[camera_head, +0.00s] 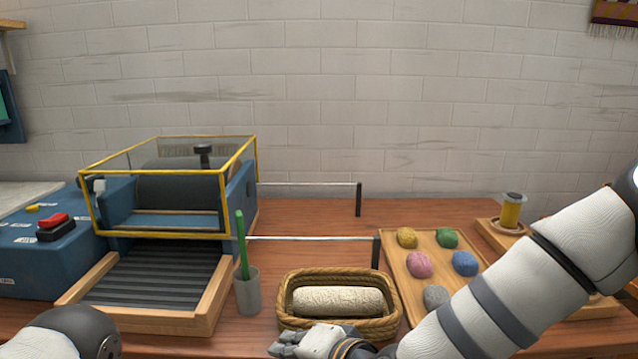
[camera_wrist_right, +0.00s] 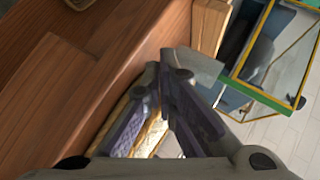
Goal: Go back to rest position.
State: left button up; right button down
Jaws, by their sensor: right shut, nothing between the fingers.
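My right gripper (camera_head: 290,343) is shut and empty, low in the head view at the front edge of the wicker basket (camera_head: 392,325). I cannot tell if it touches the basket. In the right wrist view my right gripper (camera_wrist_right: 161,72) has its dark fingers together, with wicker and something pale partly hidden behind them. A cream wool roll (camera_head: 338,300) lies in the basket. My right arm comes in from the right, across the front of the wooden tray (camera_head: 400,275).
A grey cup (camera_head: 247,296) with a green stick stands left of the basket. A blue machine with a yellow-framed guard (camera_head: 168,236) fills the left. Several coloured wool balls lie on the tray. A yellow spool (camera_head: 510,212) stands at the right.

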jog(key=s+d+f+n+g+h, duration=0.25)
jog(key=s+d+f, duration=0.35)
jog(key=s+f, duration=0.55)
pick_arm(q)
jog(key=w+r+t+p, duration=0.1)
jog(key=w+r, duration=0.1)
jog(key=shift+r+p, duration=0.3)
jog(key=shift+p, duration=0.1)
pick_arm(e)
jog(key=s+d+f+n+g+h, duration=0.1)
jog(key=s+d+f+g+h, duration=0.1)
jog(key=s+d, duration=0.5)
jog(key=s+d+f+n+g+h, duration=0.1)
jog(key=s+d+f+g, duration=0.2)
jog(key=s+d, duration=0.4)
jog(key=s+d+f+n+g+h, duration=0.1)
jog(key=s+d, duration=0.6)
jog(key=s, duration=0.8)
jog(key=shift+s+f+g+h, duration=0.35)
jog(key=shift+f+g+h, duration=0.5)
jog(key=shift+g, duration=0.3)
